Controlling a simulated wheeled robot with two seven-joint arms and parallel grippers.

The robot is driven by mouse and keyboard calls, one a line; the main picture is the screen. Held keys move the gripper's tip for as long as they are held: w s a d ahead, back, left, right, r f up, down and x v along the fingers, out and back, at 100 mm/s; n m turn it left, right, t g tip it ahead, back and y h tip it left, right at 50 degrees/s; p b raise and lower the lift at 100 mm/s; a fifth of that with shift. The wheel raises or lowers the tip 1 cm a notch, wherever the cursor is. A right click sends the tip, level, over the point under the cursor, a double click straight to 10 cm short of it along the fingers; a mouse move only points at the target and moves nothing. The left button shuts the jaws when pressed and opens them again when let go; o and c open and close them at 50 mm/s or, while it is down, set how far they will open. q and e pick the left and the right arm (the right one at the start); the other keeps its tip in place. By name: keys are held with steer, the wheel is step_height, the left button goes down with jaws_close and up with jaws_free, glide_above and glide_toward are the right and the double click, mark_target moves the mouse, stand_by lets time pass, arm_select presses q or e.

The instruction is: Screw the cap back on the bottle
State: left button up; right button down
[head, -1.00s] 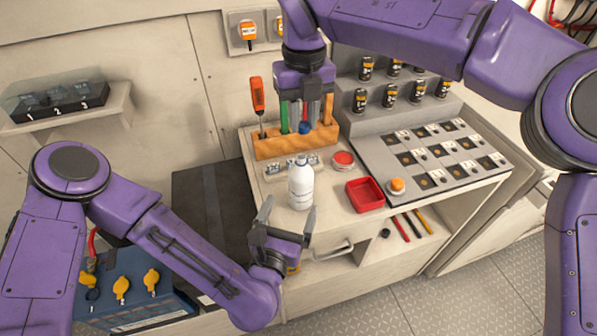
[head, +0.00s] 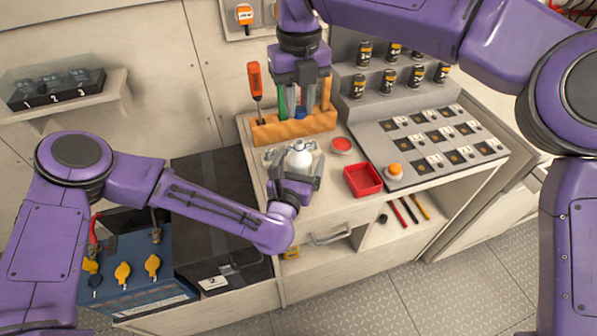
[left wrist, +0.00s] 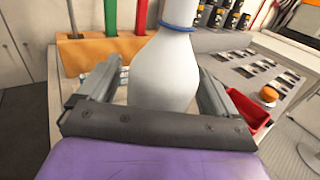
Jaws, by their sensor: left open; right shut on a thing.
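My left gripper (head: 294,178) is open, with one finger on each side of the bottle. In the left wrist view the bottle (left wrist: 163,75) stands between the fingers, with a blue ring around its neck; its top is cut off. My right gripper (head: 298,105) points down above and behind the bottle, shut on a small blue thing (head: 300,113) that looks like the cap, mostly hidden.
A wooden rack (head: 293,128) with several upright tools stands right behind the bottle. To the right are a red button (head: 341,146), a red tray (head: 363,180), an orange button (head: 395,171) and a switch panel (head: 440,146). A dark box (head: 215,240) stands left of the counter.

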arm_select(q)
steer(key=shift+w+d, duration=0.2)
steer(key=shift+w, duration=0.45)
steer(key=c, duration=1.4)
steer(key=shift+c, duration=0.5)
arm_select(e)
steer(key=shift+f, duration=0.1)
glide_above(299, 141)
steer(key=shift+f, duration=2.45)
steer(key=shift+f, duration=0.85)
steer(key=shift+f, duration=0.55)
